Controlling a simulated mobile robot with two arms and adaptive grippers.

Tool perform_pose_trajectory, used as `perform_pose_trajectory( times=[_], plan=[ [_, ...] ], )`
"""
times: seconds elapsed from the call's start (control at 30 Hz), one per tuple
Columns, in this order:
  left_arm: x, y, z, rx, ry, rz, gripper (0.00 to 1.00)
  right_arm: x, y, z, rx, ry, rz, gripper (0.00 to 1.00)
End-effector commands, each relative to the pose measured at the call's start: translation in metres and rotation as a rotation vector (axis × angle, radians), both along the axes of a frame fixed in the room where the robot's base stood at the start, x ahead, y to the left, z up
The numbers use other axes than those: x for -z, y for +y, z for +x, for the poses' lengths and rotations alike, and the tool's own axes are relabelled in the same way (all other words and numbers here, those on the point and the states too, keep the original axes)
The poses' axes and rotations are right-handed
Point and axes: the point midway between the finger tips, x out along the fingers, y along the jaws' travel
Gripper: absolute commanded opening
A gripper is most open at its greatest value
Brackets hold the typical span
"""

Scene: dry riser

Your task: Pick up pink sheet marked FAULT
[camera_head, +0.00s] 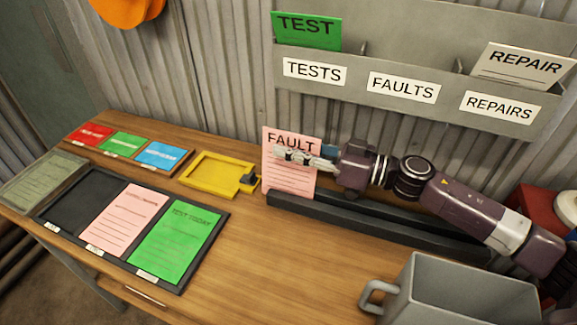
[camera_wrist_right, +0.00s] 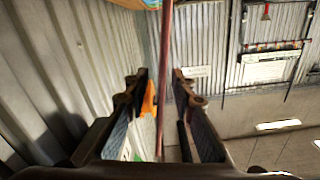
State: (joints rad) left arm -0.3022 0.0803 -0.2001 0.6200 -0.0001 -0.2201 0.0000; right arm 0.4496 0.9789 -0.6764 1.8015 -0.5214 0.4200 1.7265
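The pink sheet marked FAULT (camera_head: 287,182) stands upright at the left end of a long black holder (camera_head: 345,210) on the workbench. My right gripper (camera_head: 286,154) reaches in from the right, its near finger crossing the sheet's upper part just below the word FAULT. In the right wrist view the sheet shows as a thin reddish edge (camera_wrist_right: 166,50) between the two fingers. The right gripper (camera_wrist_right: 160,76) is open there, with gaps visible on both sides of the sheet. The far finger is hidden in the head view. My left gripper is not in view.
A wall rack (camera_head: 300,53) labelled TESTS, FAULTS and REPAIRS holds a green TEST card (camera_head: 307,30) and a REPAIR card (camera_head: 523,64). A black tray (camera_head: 190,268) holds another pink sheet (camera_head: 123,220) and a green one (camera_head: 176,240). A grey bin (camera_head: 455,300) stands front right.

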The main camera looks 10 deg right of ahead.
Motion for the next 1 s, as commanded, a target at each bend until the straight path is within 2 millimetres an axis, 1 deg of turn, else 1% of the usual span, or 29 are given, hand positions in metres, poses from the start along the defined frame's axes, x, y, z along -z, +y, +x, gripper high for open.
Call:
perform_pose_trajectory(
  times=[0.13,0.33,0.77,0.87,1.0],
  plan=[
    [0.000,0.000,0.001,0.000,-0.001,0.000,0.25,0.001,0.000,0.000,0.000,0.000,0.000,0.22],
    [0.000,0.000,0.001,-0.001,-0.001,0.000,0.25,0.000,0.000,0.000,0.000,0.000,0.000,0.00],
    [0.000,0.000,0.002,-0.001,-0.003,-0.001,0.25,-0.002,-0.001,0.000,0.000,-0.001,-0.001,0.00],
    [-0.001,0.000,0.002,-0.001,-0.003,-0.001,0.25,-0.008,0.000,0.000,-0.001,-0.002,-0.001,0.00],
    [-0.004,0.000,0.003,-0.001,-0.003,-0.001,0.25,-0.026,-0.001,0.000,0.000,-0.005,-0.003,0.00]
  ],
)
